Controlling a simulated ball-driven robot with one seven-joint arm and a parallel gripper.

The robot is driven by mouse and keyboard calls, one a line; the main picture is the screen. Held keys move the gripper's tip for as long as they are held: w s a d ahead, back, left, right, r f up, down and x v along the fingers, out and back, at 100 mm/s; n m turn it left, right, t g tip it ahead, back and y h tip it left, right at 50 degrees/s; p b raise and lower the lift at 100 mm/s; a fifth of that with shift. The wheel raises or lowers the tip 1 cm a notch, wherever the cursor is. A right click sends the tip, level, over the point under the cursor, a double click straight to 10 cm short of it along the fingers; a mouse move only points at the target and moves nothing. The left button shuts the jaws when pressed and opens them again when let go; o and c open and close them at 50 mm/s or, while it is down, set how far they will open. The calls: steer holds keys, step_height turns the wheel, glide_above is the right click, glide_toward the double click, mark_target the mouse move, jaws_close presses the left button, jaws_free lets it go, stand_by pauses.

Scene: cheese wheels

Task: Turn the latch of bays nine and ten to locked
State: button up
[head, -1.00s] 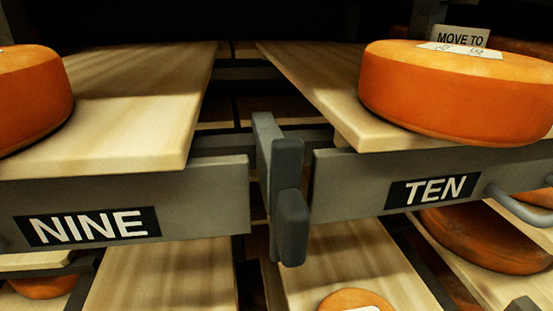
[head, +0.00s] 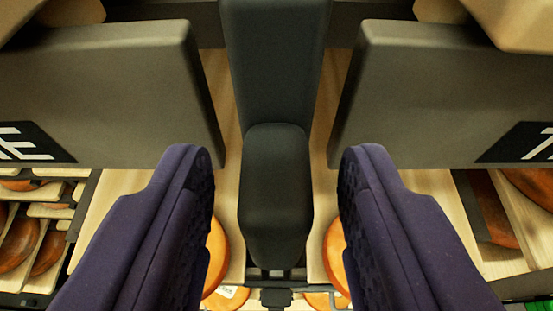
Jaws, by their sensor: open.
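The dark grey latch (head: 276,200) stands upright in the gap between the front plates of the two bays. Its raised handle block points down toward me, and its long bar runs up behind it. My gripper (head: 278,158) is open, with one purple finger on each side of the handle block. A clear space shows between each finger and the block. The bay nine plate (head: 120,85) is at left and the bay ten plate (head: 430,85) at right, their labels cut off by the frame edges.
The plates' inner edges flank the latch closely, above my fingertips. Below, orange cheese wheels (head: 214,260) lie on pale boards, partly hidden by my fingers. More wheels (head: 18,245) sit on lower shelves at left.

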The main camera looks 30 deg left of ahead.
steer(key=shift+c, duration=0.4)
jaws_close()
steer(key=m+b, duration=0.1)
steer(key=m+y+b, duration=0.1)
steer(key=b, duration=0.1)
steer(key=shift+w+d+f+g+y, duration=0.1)
steer(key=shift+d+f+g+y, duration=0.1)
steer(key=shift+g+y, duration=0.15)
steer(key=shift+w+d+f+m+g+y+b, duration=0.15)
steer(key=shift+m+y+b, duration=0.85)
steer(key=shift+m+b, duration=0.7)
steer(key=shift+d+f+m+g+y+b, duration=0.15)
steer(key=shift+m+y+b, duration=0.95)
steer(key=shift+m, duration=1)
steer(key=shift+w+d+f+m+g+y+b, duration=0.15)
steer(key=shift+m+y+b, duration=0.7)
steer(key=shift+m+b, duration=0.9)
steer(key=shift+a+m, duration=0.1)
steer(key=shift+m, duration=0.25)
